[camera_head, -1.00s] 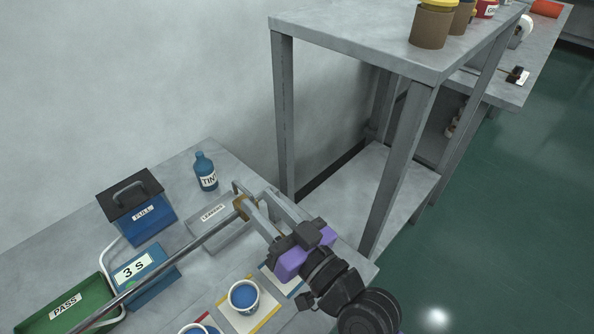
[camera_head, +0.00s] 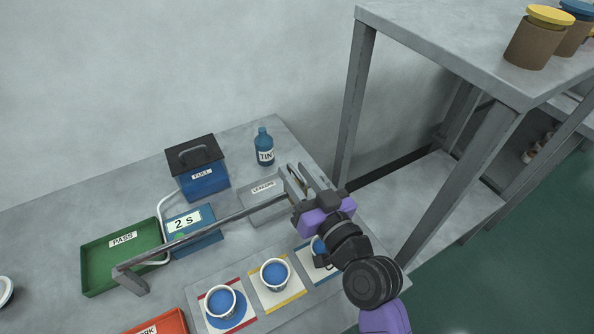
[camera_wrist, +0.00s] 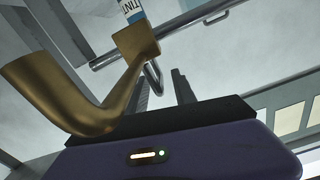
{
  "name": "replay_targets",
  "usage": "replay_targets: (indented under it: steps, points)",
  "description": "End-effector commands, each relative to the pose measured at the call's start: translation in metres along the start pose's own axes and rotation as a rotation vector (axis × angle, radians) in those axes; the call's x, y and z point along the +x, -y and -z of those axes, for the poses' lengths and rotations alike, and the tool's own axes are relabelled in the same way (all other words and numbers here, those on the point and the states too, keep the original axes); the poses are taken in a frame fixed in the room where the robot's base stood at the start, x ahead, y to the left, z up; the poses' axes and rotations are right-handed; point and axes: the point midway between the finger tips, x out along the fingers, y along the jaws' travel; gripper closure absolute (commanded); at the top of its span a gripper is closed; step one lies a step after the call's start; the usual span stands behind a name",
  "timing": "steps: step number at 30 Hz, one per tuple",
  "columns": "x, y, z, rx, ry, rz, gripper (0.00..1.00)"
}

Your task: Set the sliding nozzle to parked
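The sliding nozzle (camera_wrist: 75,95) is a curved brass tube with a square brass block, large at the left of the wrist view. Its block sits at a grey metal rail (camera_wrist: 190,28). In the head view the rail (camera_head: 205,228) runs over the table, and my gripper mostly hides the nozzle near its far right end. My gripper (camera_head: 305,178) is at that end of the rail. In the wrist view its two dark fingers (camera_wrist: 163,92) stand apart, with a gap between them. The nozzle passes in front of the left finger; I see no grip on it.
Blue-filled cups (camera_head: 222,302) stand on coloured mats in front of the rail. Behind are a blue "FULL" box (camera_head: 205,182), a display reading 2 s (camera_head: 186,221), a TINT bottle (camera_head: 264,148) and a grey tray (camera_head: 258,205). A green PASS tray (camera_head: 95,265) is left. A shelf post (camera_head: 355,105) stands close right.

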Motion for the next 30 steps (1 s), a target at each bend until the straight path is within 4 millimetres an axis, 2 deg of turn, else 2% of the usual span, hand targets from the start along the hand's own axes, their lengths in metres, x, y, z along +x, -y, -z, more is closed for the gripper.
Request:
replay_targets:
  steps: [8, 13, 14, 30]
  points:
    - [0.0023, 0.0000, -0.0009, 0.000, 0.001, 0.000, 0.67]
    - [0.0021, -0.0001, -0.0007, 0.000, 0.001, 0.000, 0.97]
    - [0.0021, -0.0001, -0.0007, 0.000, 0.001, 0.000, 1.00]
    - [0.0019, -0.0003, -0.0004, 0.000, 0.000, -0.001, 1.00]
